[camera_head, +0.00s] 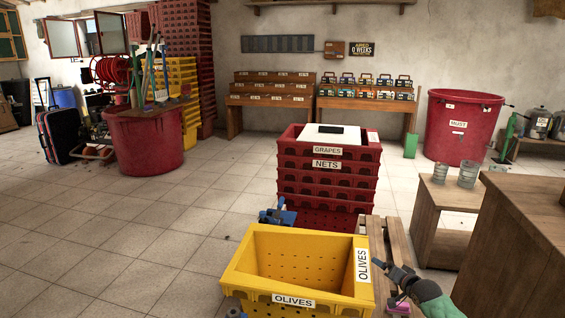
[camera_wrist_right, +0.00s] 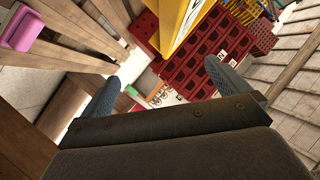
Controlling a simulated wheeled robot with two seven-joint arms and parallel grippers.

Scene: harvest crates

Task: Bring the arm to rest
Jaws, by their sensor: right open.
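My right gripper (camera_head: 388,280) is beside the right end of the yellow crate (camera_head: 290,299), which has OLIVES labels. In the right wrist view its two fingers (camera_wrist_right: 160,88) are spread wide with nothing held between them. The yellow crate (camera_wrist_right: 178,28) shows beyond the fingers there. Whether a finger touches the crate I cannot tell. The crate looks empty and stands upright in the front middle of the head view. My left gripper cannot be made out in either view.
A stack of red crates (camera_head: 326,176) stands behind the yellow crate. A wooden slatted pallet (camera_head: 398,240) lies to its right, with a pink object (camera_head: 400,304) near my right gripper. Wooden furniture (camera_head: 520,235) stands further right. The tiled floor (camera_head: 120,240) at left is clear.

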